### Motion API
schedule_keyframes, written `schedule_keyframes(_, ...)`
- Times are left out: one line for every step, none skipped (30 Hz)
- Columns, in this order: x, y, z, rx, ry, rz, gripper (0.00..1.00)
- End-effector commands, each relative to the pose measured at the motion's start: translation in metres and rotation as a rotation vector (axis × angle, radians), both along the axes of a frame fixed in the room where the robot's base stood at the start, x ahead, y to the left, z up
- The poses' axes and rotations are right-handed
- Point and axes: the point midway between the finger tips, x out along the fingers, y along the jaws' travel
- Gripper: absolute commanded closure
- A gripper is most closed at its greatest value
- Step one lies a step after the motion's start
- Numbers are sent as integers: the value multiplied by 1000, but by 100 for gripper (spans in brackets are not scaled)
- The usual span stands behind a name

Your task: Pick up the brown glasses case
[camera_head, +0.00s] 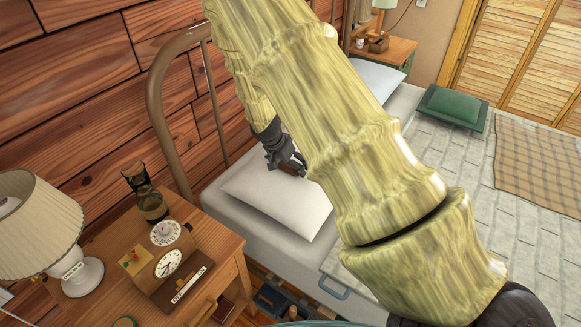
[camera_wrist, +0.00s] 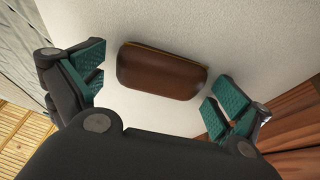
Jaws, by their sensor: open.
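The brown glasses case (camera_wrist: 162,72) lies on a white surface in the wrist view, in front of and between my open fingers. It is a rounded, dark brown, closed case. My gripper (camera_wrist: 152,92) has its two teal-padded fingers spread wide, one on each side of the case, and nothing is between them in contact. In the head view my gripper (camera_head: 291,168) is over the white pillow (camera_head: 262,205) at the head of the bed. The case is barely visible there, mostly hidden by the gripper.
A curved metal bed frame (camera_head: 155,105) stands near my arm. A green cushion (camera_head: 453,104) lies farther along.

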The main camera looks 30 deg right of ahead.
Motion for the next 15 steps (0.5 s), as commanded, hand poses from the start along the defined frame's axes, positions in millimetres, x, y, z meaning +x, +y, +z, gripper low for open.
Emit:
schedule_keyframes(0, -1, -2, 0, 0, 0, 0)
schedule_keyframes(0, -1, -2, 0, 0, 0, 0)
schedule_keyframes(0, -1, -3, 0, 0, 0, 0)
schedule_keyframes(0, -2, -3, 0, 0, 0, 0)
schedule_keyframes(0, -2, -3, 0, 0, 0, 0)
schedule_keyframes(0, -2, -3, 0, 0, 0, 0)
schedule_keyframes(0, -2, -3, 0, 0, 0, 0)
schedule_keyframes(0, -2, -3, 0, 0, 0, 0)
schedule_keyframes(0, -1, -3, 0, 0, 0, 0)
schedule_keyframes(0, -1, -3, 0, 0, 0, 5)
schedule_keyframes(0, -1, -3, 0, 0, 0, 11)
schedule_keyframes(0, -1, -3, 0, 0, 0, 18)
schedule_keyframes(0, -1, -3, 0, 0, 0, 24)
schedule_keyframes(0, -1, -3, 0, 0, 0, 29)
schedule_keyframes(0, -1, -3, 0, 0, 0, 36)
